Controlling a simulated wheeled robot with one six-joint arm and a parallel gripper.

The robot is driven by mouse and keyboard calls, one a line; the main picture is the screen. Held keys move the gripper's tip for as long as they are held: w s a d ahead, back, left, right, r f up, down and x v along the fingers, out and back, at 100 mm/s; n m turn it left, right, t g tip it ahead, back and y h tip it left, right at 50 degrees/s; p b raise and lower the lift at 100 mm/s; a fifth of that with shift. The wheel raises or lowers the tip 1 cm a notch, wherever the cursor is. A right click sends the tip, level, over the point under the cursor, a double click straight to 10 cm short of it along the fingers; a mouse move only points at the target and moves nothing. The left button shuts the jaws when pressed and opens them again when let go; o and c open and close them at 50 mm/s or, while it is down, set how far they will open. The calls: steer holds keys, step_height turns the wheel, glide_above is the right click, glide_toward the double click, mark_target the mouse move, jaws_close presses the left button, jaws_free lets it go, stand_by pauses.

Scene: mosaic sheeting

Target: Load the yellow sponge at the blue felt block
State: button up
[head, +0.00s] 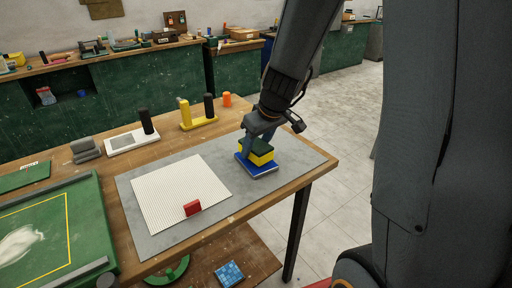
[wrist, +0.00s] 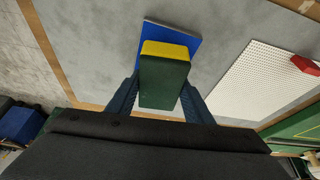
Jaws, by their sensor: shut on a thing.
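The yellow sponge (head: 260,157) has a dark green top layer and sits over the blue felt block (head: 262,170) near the right end of the grey mat. My gripper (head: 254,142) is around the sponge and shut on it. In the wrist view the sponge (wrist: 165,77) lies between the two fingers of my gripper (wrist: 158,98), its green face toward the camera and a yellow edge beyond. The blue block (wrist: 160,32) shows past the sponge's far edge and right side. I cannot tell whether the sponge touches the block.
A white dotted sheet (head: 175,180) lies on the grey mat (head: 133,215), with a red block (head: 192,208) at its front edge. A green board (head: 80,235) is at left. The table's right edge is close.

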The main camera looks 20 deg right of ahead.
mark_target(256, 143)
steer(key=shift+r+p, duration=1.85)
steer(key=shift+r, duration=0.75)
